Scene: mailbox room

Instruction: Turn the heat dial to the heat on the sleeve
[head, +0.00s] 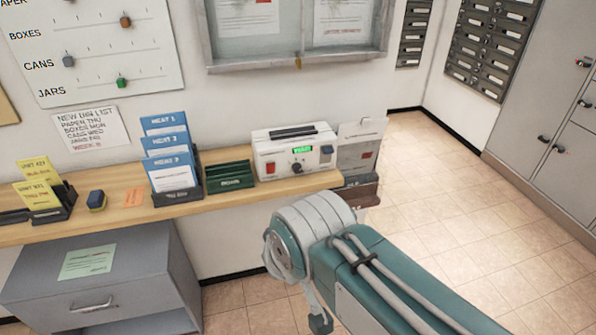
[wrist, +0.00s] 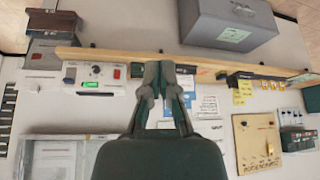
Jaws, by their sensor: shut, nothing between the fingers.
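A white laminator-like machine (head: 262,150) stands on the wooden shelf, with a dark heat dial (head: 297,167), a lit green display (head: 302,150) and a red switch (head: 270,168). The wrist view shows the machine (wrist: 112,82) and dial (wrist: 96,69) upside down, left of my gripper (wrist: 160,66). My gripper is shut, empty and apart from the dial. The dial setting and display reading are unclear.
A green tray (head: 230,177) sits between rack and machine. A holder with a grey sheet (head: 355,150) is at the shelf's right end. A grey cabinet (head: 100,270) stands below the shelf. A framed notice board (head: 385,60) hangs above. The tiled floor at right is clear.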

